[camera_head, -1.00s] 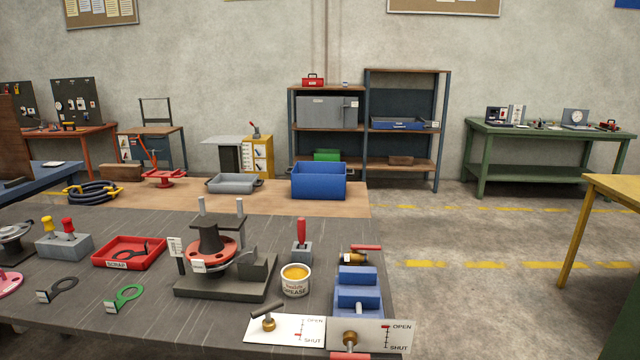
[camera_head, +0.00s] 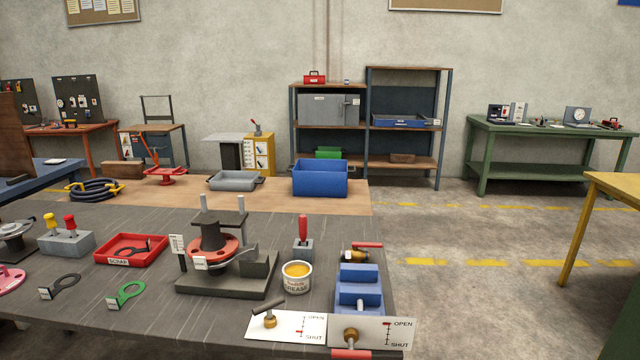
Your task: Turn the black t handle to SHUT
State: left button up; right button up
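The black T handle (camera_head: 268,306) sits on a brass valve stem (camera_head: 270,321) near the front edge of the dark bench. Its bar slants, with the right end farther back. Neither my left nor my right gripper shows in the head view.
A second valve with a red handle (camera_head: 351,354) and its own OPEN/SHUT plate (camera_head: 388,334) stands close on the right. A grease tin (camera_head: 297,281), blue vise (camera_head: 359,290) and spool fixture (camera_head: 212,259) stand behind. Bare bench (camera_head: 120,323) lies to the left.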

aim_at(268, 307)
jog(key=i+j+z, duration=0.1)
jog(key=i+j, duration=0.65)
jog(key=j, duration=0.1)
